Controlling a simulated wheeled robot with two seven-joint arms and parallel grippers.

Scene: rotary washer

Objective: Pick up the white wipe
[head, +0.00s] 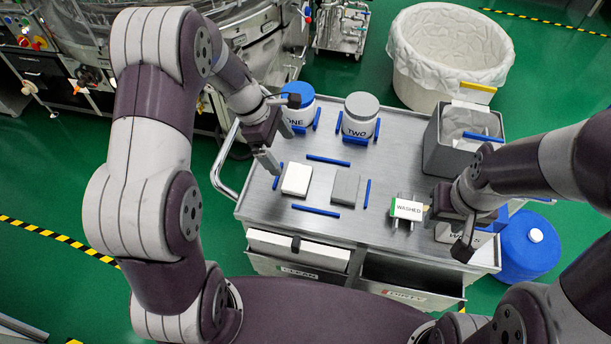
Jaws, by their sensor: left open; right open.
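The white wipe (296,179) is a small white block-like pad lying flat on the left part of the grey metal cart top (325,222), between blue strips. A grey wipe (345,187) lies just right of it. My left gripper (267,161) is open and empty, pointing down just above and to the left of the white wipe's far edge, apart from it.
Jars labelled ONE (299,106) and TWO (360,117) stand at the back of the cart. A grey bin (447,150) stands at the back right. Drawers (298,251) are at the front. A large lined white tub (445,55) stands behind. A blue container (531,246) is at right.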

